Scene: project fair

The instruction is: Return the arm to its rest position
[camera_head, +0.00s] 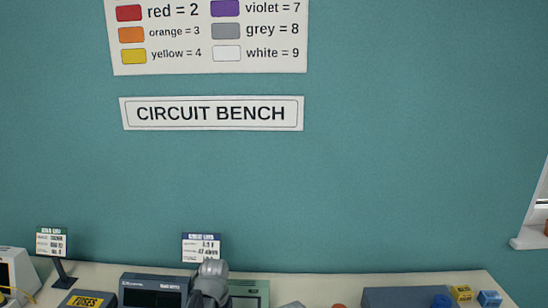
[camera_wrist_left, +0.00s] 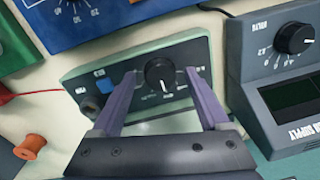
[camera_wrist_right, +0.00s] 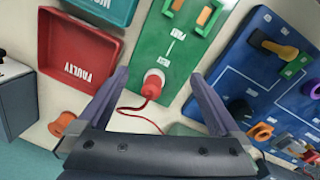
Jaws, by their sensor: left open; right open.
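My left gripper (camera_wrist_left: 160,80) is open in the left wrist view. Its fingers reach over a green-framed device with a dark panel (camera_wrist_left: 120,72), one finger on each side of a black knob (camera_wrist_left: 160,75). Whether they touch it I cannot tell. My right gripper (camera_wrist_right: 160,78) is open in the right wrist view, with nothing held. A red plug with a red cable (camera_wrist_right: 152,86) at the end of a green board (camera_wrist_right: 172,48) shows between its fingers, apart from them. In the head view a grey part of my arm (camera_head: 210,282) shows at the bottom; no fingertips are visible there.
A dark power supply (camera_wrist_left: 285,75) stands close beside the green-framed device. A red FAULTY tray (camera_wrist_right: 80,60), a blue board with parts (camera_wrist_right: 265,75) and an orange spool (camera_wrist_right: 62,124) surround the right gripper. The wall above the bench carries a CIRCUIT BENCH sign (camera_head: 211,113).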

